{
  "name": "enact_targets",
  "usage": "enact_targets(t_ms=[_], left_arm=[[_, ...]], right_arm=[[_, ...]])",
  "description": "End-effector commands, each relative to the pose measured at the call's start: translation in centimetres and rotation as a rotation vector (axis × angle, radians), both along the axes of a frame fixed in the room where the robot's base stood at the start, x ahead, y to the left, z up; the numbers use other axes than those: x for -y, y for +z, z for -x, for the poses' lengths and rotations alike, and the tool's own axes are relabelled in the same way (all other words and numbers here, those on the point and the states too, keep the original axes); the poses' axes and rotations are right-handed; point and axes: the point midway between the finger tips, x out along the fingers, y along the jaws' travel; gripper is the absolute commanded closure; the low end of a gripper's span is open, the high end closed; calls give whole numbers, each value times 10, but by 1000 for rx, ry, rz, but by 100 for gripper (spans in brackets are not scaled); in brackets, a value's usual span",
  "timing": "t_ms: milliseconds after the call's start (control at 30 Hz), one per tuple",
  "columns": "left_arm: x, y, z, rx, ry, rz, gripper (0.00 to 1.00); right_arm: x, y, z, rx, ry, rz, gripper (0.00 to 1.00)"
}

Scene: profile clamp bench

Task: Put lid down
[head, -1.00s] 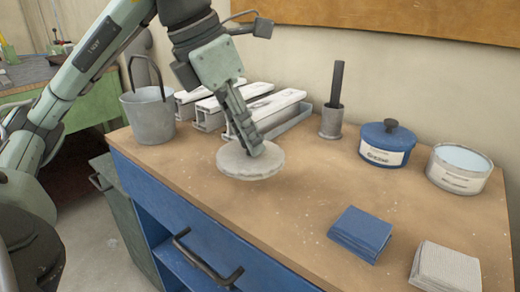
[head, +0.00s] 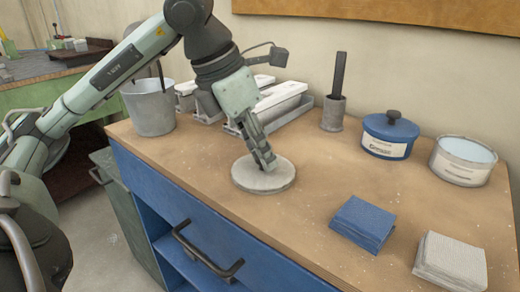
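The lid (head: 250,180) is a flat, round grey disc. It lies level at the front left part of the bench top, touching it or very close to it; I cannot tell which. My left gripper (head: 266,163) points down at the middle of the lid from above. Its fingers are close together there and appear shut on the lid's grip, which they hide. My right gripper is not in view.
On the wooden bench (head: 330,185) stand a grey bucket (head: 151,112), pale profiles (head: 280,97), a dark-handled tool in a cup (head: 333,115), a blue lidded pot (head: 388,142) and an open grey tin (head: 460,172). Blue cloths (head: 362,222) and grey cloths (head: 450,262) lie front right.

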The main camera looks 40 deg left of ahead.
Motion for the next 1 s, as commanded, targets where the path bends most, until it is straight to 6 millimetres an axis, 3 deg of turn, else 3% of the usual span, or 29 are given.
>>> enact_targets(t_ms=[33, 167, 567, 1000], left_arm=[[0, 0, 0, 0, 0, 0, 71], [0, 0, 0, 0, 0, 0, 55], [0, 6, 0, 0, 0, 0, 55], [-13, 89, 31, 5, 1, 1, 55]], right_arm=[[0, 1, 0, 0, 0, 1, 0], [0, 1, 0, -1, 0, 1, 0], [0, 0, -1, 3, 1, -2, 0], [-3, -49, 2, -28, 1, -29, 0]])
